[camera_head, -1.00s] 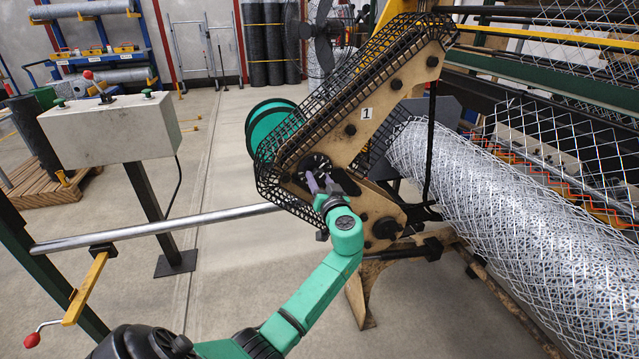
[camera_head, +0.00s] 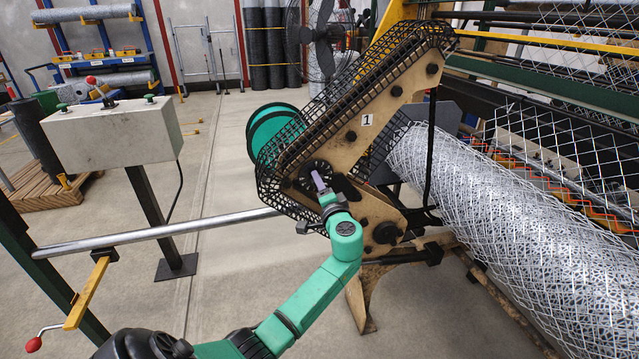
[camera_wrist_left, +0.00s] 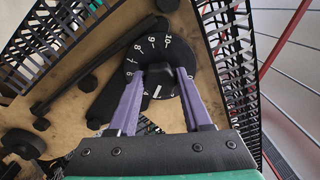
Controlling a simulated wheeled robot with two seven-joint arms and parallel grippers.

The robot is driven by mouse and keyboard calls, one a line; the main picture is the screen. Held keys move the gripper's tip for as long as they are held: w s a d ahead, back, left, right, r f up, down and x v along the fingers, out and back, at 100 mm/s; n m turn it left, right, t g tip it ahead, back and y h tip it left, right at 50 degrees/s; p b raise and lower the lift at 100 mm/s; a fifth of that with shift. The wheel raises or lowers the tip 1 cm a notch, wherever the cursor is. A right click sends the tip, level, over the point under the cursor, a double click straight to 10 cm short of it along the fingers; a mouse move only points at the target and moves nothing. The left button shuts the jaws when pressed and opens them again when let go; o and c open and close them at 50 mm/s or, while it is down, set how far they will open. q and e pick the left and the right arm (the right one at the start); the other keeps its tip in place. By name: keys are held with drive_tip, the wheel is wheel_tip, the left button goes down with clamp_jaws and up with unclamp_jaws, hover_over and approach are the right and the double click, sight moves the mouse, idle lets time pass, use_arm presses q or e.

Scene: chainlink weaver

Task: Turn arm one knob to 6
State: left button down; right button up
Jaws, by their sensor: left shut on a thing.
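The arm marked 1 (camera_head: 367,120) is a tan plate with a black mesh guard. Its round black dial (camera_wrist_left: 180,50) has white numbers, with 10, 9 and 8 legible at the top in the left wrist view. The black knob (camera_wrist_left: 158,77) at its middle bears a white line on its near end. My left gripper (camera_wrist_left: 160,72) has its purple fingers on both sides of the knob and is shut on it. The fingers hide some numbers, so the exact setting is unclear. My right gripper is out of view.
The black mesh guard (camera_head: 268,170) runs close beside the dial. A steel bar (camera_head: 160,232) crosses to the left, below a grey control box (camera_head: 112,130). A large wire-mesh roll (camera_head: 500,210) lies at right. A teal spool (camera_head: 270,130) sits behind the arm.

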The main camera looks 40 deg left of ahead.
use_arm(q)
drive_tip(key=shift+m+p, duration=3.4)
drive_tip(key=shift+m, duration=2.8)
drive_tip(key=shift+d+f, duration=0.1)
drive_tip(key=shift+c, duration=1.7)
unclamp_jaws()
drive_tip(key=shift+d, duration=0.1)
